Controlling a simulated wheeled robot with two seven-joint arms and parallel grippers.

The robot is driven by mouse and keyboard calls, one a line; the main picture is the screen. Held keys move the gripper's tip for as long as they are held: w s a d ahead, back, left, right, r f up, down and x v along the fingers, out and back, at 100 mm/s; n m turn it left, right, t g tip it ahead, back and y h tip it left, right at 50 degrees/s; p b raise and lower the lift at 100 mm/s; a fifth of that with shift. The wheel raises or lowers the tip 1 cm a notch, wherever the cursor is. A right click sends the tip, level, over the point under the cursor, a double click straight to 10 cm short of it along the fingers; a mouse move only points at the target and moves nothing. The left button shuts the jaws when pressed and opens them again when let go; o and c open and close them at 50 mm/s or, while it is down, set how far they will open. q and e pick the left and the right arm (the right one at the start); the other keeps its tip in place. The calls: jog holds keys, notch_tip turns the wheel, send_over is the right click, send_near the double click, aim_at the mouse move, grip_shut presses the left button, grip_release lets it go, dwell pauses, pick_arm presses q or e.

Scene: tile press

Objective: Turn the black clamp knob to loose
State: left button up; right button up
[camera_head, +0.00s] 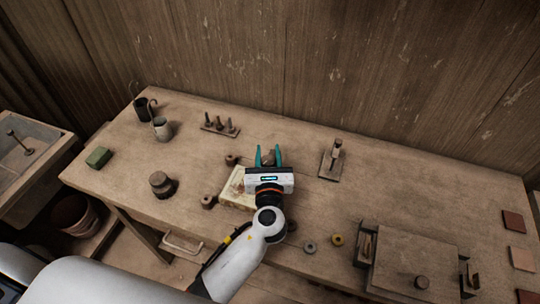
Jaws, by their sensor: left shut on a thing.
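My left gripper (268,154) reaches in over the middle of the workbench. Its two teal fingers are shut on a small brownish knob (267,160), which shows only partly between them. Whether this knob is black is hard to tell. A pale cream block (237,188) lies below and to the left of the gripper, partly hidden by the gripper body and wrist. Similar dark knobs sit around the block: one at its upper left (232,160), one at its lower left (208,201). My right gripper is not in view.
A wooden press box (415,262) stands at the front right, with reddish tiles (513,221) beyond it. Rings (310,247) lie near the front edge. A small upright tool (332,160), a peg rack (220,126), mugs (161,129) and a green sponge (98,158) stand around.

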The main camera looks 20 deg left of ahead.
pick_arm(q)
jog(key=shift+s+a+n+g+y+b, duration=0.1)
jog(key=shift+n+g+y+b, duration=0.1)
jog(key=shift+n+g+y, duration=0.5)
jog(key=shift+a+n+g+y+b, duration=0.1)
jog(key=shift+n+g+y+b, duration=0.15)
jog(key=shift+n+y, duration=0.85)
jog(key=shift+g+y, duration=0.25)
jog(key=shift+y, duration=0.35)
jog(key=o, duration=1)
jog(key=shift+a, duration=0.1)
